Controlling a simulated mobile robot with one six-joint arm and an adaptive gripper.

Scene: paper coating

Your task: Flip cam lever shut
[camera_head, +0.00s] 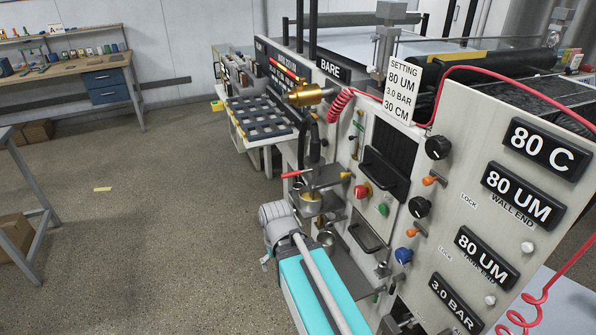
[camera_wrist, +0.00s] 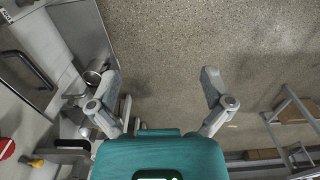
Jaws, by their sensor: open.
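Two orange levers, an upper one (camera_head: 433,180) and a lower one (camera_head: 418,232), sit beside "LOCK" labels on the panel. I cannot tell which of these is the cam lever. My gripper (camera_wrist: 160,84) is open and empty, its fingers spread wide over the floor in the wrist view.
The machine panel has black knobs (camera_head: 437,147), a red knob (camera_head: 362,191) and a blue knob (camera_head: 403,255). A black handle (camera_wrist: 28,69) and metal cups (camera_wrist: 97,74) lie close to my left finger. A red coiled hose (camera_head: 340,103) hangs above.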

